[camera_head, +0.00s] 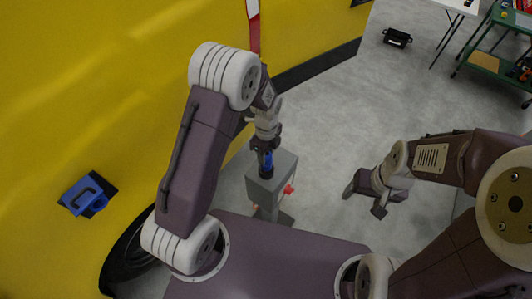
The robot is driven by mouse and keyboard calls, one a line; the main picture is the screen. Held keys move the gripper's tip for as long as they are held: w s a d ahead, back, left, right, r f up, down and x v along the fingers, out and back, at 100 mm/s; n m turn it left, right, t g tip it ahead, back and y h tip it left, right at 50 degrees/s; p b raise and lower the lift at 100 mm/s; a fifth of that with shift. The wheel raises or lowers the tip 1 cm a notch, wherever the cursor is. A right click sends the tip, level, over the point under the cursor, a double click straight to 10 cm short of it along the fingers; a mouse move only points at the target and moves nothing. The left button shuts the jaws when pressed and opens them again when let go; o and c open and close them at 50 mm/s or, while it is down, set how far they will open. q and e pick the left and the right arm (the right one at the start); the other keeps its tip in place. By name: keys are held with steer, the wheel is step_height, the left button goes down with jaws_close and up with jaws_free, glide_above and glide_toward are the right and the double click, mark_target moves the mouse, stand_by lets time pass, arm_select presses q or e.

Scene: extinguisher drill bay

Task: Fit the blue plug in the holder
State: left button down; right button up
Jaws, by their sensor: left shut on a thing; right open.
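The blue plug (266,159) is upright in my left gripper (265,149), whose jaws are shut on its upper part. A grey box-shaped stand (285,165), which looks like the holder, is directly below it, with a red part on its right side. The plug's dark lower end is at the top of the stand. I cannot tell whether it is in an opening or just above it. My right gripper (364,201) is open and empty, to the right of the stand over the floor.
A red and white strip (253,25) hangs on the wall. A black case (397,38), a white table (462,6) and a green cart (490,60) are far right. The grey floor (330,120) between is clear.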

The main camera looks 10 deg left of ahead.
arm_select(q)
steer(key=shift+f+b, duration=1.5)
steer(key=shift+f, duration=0.55)
steer(key=c, duration=0.8)
jaws_free()
steer(key=shift+r, duration=0.35)
step_height(320, 180, up, 8)
steer(key=shift+r+b, duration=0.25)
steer(key=shift+b, duration=0.65)
steer(key=shift+f, duration=0.15)
